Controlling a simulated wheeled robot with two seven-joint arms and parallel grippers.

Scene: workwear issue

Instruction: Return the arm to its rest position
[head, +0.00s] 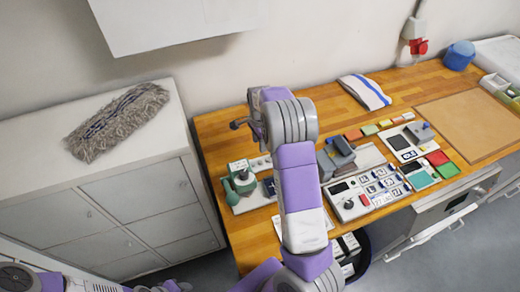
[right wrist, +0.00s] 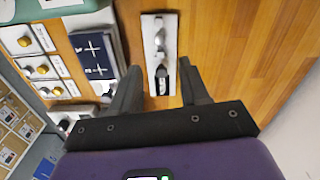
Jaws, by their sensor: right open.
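My right arm (head: 297,180) rises from the bottom middle of the head view and bends over the workbench. Its gripper (head: 239,124) shows at the left of the bent wrist, small and partly hidden. In the right wrist view the right gripper (right wrist: 160,90) has its two dark fingers wide apart with nothing held. Beyond and between the fingers is a narrow white plate (right wrist: 160,48) with metal fittings, on the bench. Parts of my left arm (head: 70,282) show at the bottom left edge of the head view; its gripper cannot be made out.
The wooden workbench (head: 222,133) carries a green device (head: 241,181), a control panel (head: 352,208) and several small blocks and trays around my right arm. A white cabinet (head: 40,140) with a grey mop head (head: 117,121) stands left. A wall box (head: 170,20) hangs above.

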